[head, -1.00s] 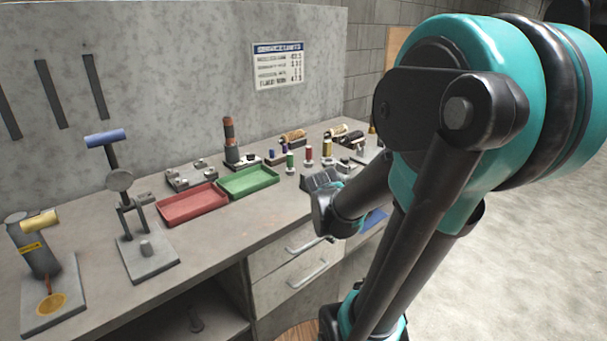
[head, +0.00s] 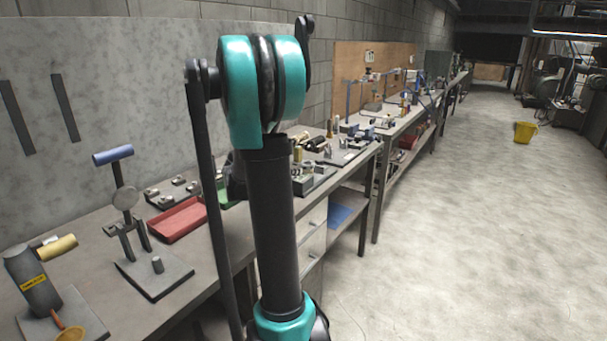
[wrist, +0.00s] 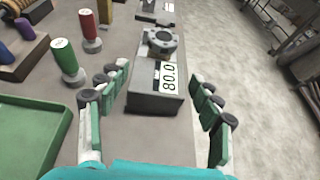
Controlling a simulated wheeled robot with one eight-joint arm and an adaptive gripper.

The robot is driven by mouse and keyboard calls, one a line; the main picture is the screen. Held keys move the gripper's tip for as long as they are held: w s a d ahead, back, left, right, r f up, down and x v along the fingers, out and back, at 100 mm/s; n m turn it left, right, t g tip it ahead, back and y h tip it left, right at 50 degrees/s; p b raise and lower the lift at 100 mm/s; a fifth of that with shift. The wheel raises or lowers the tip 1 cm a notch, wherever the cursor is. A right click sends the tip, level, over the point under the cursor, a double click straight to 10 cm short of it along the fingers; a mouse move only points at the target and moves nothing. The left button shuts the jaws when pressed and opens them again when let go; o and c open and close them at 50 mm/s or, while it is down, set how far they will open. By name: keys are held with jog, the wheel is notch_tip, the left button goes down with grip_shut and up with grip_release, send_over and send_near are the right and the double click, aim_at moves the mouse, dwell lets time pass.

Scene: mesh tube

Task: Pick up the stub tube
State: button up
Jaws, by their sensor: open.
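My gripper (wrist: 160,72) is open and empty in the wrist view, its padded fingers spread on either side of a grey block (wrist: 150,102) with a white label reading 80.0. A short, round, dark metal ring-like piece (wrist: 160,40) sits on the far end of that block, ahead of the fingertips. It may be the stub tube, but I cannot tell for sure. A green cylinder (wrist: 65,56) and a red cylinder (wrist: 89,24) stand upright on small round bases left of the gripper. In the head view my own arm hides the gripper.
A green tray (wrist: 28,135) lies left of the gripper; a red tray (head: 178,220) is on the bench. A press-like stand (head: 155,270) and a dark upright tool (head: 35,280) stand at the near left. The bench edge and open floor (head: 440,220) lie to the right.

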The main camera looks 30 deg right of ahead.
aim_at(304, 170)
jog(key=x, duration=1.3)
jog(key=shift+d+f, duration=0.2)
jog(key=shift+d, duration=0.05)
jog(key=shift+o, duration=0.5)
grip_shut()
